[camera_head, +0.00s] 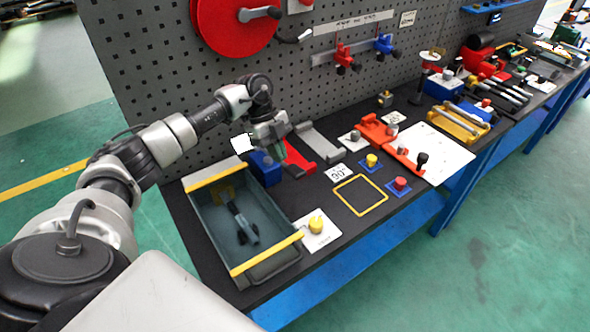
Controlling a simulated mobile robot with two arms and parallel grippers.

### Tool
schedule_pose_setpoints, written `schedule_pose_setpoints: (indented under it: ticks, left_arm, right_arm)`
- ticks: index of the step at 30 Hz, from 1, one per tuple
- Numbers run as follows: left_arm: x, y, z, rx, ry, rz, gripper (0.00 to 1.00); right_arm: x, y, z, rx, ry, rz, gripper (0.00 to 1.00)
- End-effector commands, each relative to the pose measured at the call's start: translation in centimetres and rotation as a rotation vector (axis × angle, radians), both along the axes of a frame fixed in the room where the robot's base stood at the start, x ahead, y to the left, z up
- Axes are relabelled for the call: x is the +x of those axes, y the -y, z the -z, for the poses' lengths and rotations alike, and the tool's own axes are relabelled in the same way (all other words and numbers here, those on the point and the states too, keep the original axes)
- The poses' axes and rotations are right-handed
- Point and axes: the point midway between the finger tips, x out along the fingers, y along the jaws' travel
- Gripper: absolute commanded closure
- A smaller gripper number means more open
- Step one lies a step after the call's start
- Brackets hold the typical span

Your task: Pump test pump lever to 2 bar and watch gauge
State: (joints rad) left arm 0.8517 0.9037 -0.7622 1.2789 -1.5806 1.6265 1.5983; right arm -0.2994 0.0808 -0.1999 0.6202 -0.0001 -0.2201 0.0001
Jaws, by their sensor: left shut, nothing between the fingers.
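My left gripper (283,152) is shut and empty, pointing down at the back of the bench, above and beside a blue block (265,170) and a red piece (298,158). The gripper partly hides both. A small white panel (242,143) shows just left of the gripper; I cannot read it. I cannot tell for sure which of these parts is the test pump, its lever or its gauge, and no pressure reading is legible. My right gripper is not in view.
A grey tray with yellow edges (207,178) holds a dark tool (241,222). A yellow square frame (360,195), a white board (447,152) and several small knobs lie to the right. The pegboard (150,60) with a red reel (235,25) stands behind.

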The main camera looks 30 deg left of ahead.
Motion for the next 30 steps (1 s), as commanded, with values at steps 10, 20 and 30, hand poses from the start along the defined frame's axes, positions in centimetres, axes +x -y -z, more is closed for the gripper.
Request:
schedule_pose_setpoints:
  ticks: [10, 20, 30]
  left_arm:
    - [0.6, -3.0, -5.8, 0.001, 0.003, -0.004, 1.00]
    - [0.6, -3.6, -7.3, 0.000, 0.000, -0.001, 1.00]
    - [0.7, -3.6, -7.3, 0.001, 0.000, -0.002, 1.00]
  right_arm:
    - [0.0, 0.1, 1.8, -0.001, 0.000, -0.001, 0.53]
    - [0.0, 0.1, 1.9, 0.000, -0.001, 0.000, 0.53]
    - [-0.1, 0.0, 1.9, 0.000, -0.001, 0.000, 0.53]
